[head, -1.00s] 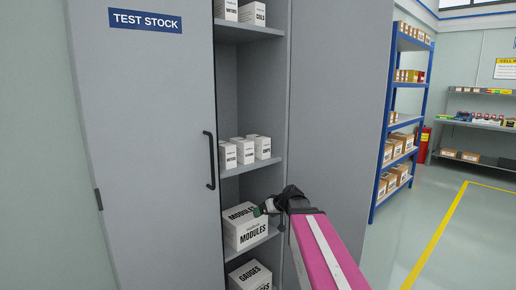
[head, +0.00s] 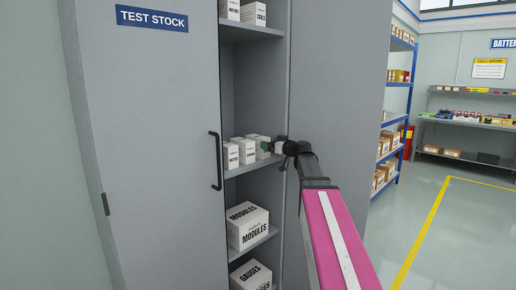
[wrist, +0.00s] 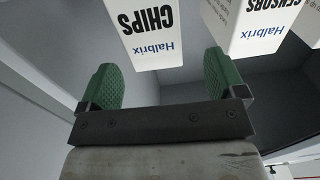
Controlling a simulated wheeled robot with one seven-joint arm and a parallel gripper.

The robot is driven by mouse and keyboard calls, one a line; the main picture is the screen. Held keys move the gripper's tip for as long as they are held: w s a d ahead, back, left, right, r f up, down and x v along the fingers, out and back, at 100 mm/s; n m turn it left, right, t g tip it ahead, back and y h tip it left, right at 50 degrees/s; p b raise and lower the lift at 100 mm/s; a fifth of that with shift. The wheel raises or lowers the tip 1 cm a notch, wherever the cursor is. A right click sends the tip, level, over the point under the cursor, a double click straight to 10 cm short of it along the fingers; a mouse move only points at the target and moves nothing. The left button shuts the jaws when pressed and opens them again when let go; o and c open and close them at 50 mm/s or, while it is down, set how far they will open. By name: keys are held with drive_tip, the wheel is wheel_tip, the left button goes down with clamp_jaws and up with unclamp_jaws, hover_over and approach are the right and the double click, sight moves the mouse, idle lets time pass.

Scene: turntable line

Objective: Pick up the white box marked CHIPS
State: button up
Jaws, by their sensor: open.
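The white box marked CHIPS (wrist: 146,35) shows upside down in the wrist view, ahead of and between the two green fingers. In the head view, the rightmost white box (head: 260,154) on the middle cabinet shelf appears to be the same one, partly hidden by my gripper (head: 267,146). In the wrist view, my gripper (wrist: 160,78) is open with nothing between its fingers. A white box marked SENSORS (wrist: 255,25) stands beside the CHIPS box.
The grey cabinet has a closed left door (head: 150,140) with a black handle (head: 216,160). Another white box (head: 230,158) stands on the middle shelf. A MODULES box (head: 248,226) and a GAUGES box (head: 250,276) sit below. A grey panel (head: 335,90) borders the opening on the right.

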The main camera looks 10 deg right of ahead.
sight(258, 146)
drive_tip(key=x, duration=0.6)
drive_tip(key=shift+w+f, duration=0.15)
drive_tip(key=shift+w, duration=0.2)
drive_tip(key=c, duration=1.2)
